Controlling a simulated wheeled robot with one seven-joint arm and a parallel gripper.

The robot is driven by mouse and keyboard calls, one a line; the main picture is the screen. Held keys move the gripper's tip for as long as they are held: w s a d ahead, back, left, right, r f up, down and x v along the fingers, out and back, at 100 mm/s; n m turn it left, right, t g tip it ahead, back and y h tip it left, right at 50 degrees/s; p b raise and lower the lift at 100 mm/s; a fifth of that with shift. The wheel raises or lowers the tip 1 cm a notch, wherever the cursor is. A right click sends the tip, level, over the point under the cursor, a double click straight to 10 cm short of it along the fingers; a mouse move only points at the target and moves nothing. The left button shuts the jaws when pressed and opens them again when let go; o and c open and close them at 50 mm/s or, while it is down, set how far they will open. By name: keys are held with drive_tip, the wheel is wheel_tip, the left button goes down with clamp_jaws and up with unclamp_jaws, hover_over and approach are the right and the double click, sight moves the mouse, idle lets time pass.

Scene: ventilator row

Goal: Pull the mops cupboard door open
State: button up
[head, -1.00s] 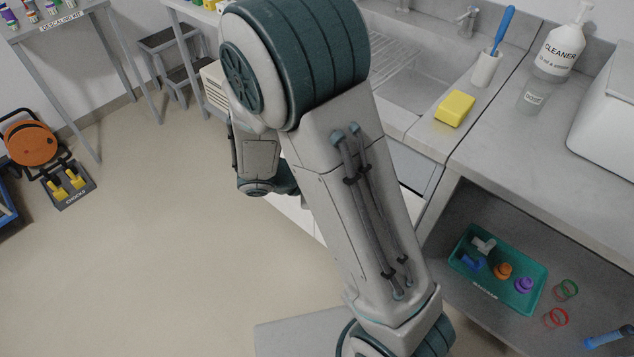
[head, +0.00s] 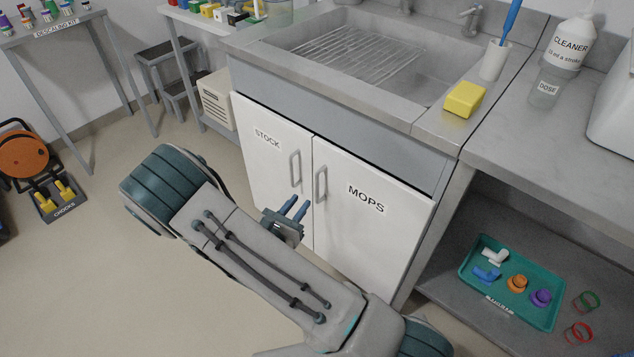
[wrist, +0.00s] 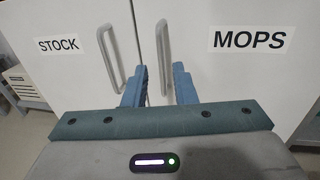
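The mops cupboard door (head: 365,235) is a white panel labelled MOPS under the sink, and it is shut. Its grey upright handle (head: 320,184) is near the door's left edge. My gripper (head: 296,205) is open and empty in front of the doors, low and a little left of that handle in the head view. In the wrist view my gripper (wrist: 158,83) points at the doors, and the mops handle (wrist: 162,50) shows upright between the two blue fingers. The fingers look short of the handle; the exact gap cannot be told.
The STOCK door (head: 270,165) with its own handle (head: 295,168) is shut just left. The sink counter (head: 395,115) is above. An open shelf with a green tray (head: 510,285) is right. Floor (head: 100,260) at left is clear.

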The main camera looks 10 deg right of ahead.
sight(316, 182)
drive_tip(key=b+x, duration=0.1)
drive_tip(key=x, duration=0.9)
drive_tip(key=shift+w+d, duration=0.1)
drive_tip(key=shift+w, duration=0.05)
clamp_jaws()
